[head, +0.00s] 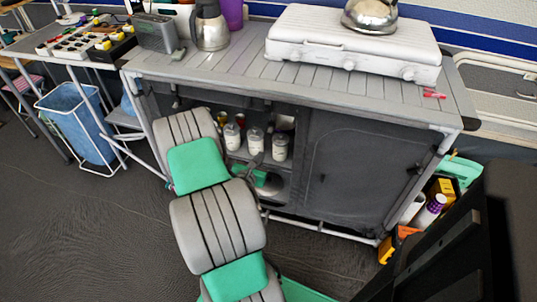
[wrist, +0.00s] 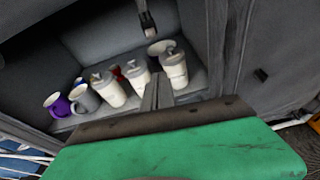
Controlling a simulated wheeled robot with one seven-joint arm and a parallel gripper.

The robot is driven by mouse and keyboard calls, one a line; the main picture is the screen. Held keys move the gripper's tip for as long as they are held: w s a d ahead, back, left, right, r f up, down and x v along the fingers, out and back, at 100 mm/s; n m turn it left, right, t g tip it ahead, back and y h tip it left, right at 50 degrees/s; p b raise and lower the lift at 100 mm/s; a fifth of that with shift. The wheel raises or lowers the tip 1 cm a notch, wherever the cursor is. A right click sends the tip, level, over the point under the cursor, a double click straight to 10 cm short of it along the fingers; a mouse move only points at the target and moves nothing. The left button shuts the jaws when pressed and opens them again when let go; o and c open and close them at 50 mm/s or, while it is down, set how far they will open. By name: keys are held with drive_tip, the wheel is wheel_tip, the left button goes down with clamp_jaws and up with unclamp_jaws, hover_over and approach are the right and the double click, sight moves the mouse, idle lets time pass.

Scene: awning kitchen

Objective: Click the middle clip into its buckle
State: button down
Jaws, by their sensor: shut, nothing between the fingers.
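My gripper (wrist: 158,93) is shut and empty in the wrist view, its grey fingers together in front of the cabinet opening. In the head view my gripper (head: 257,160) is at the opening, partly hidden by my arm. A dark strap with a clip-like end (wrist: 147,22) hangs from the top of the opening in the wrist view, above the fingertips and apart from them. A small dark fitting (wrist: 260,74) sits on the grey fabric panel to the right; I cannot tell whether it is a buckle. I cannot tell which clip is the middle one.
Several jars (wrist: 132,78) and a purple mug (wrist: 57,105) stand on the shelf behind my fingers. The grey camp cabinet (head: 365,165) carries a white stove (head: 350,45) and a kettle (head: 370,14). A blue bin (head: 78,122) stands left on open floor.

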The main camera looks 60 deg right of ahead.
drive_tip(key=d+f+n+b, duration=0.1)
drive_tip(key=d+f, duration=0.2)
drive_tip(key=d, duration=0.7)
drive_tip(key=r, duration=0.2)
drive_tip(key=w+r, duration=0.1)
drive_tip(key=shift+a+r, duration=0.3)
drive_tip(key=shift+r, duration=0.1)
